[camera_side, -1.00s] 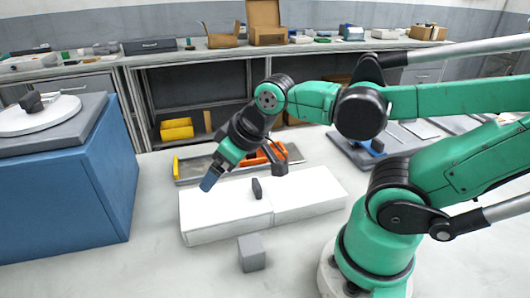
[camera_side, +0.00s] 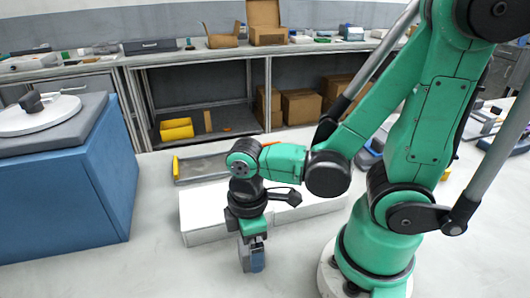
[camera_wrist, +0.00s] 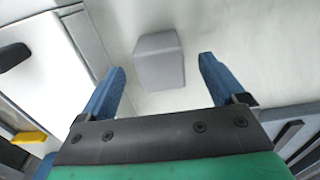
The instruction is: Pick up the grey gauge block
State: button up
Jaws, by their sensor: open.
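The grey gauge block (camera_wrist: 159,62) shows in the wrist view as a plain block on the pale table, framed by my two blue fingers. My gripper (camera_wrist: 162,72) is open, with a gap on each side of the block. I cannot tell whether the fingertips are level with the block or still above it. In the side view my gripper (camera_side: 252,264) points straight down in front of the white slabs, and it largely hides the block there.
White slabs (camera_side: 202,228) lie just behind my gripper. A grey tray with a yellow end (camera_side: 190,175) is behind them. A large blue cabinet (camera_side: 70,200) with a round white plate on top stands at the left. The table in front is clear.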

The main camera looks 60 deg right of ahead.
jog(key=shift+f, duration=0.6)
grip_shut()
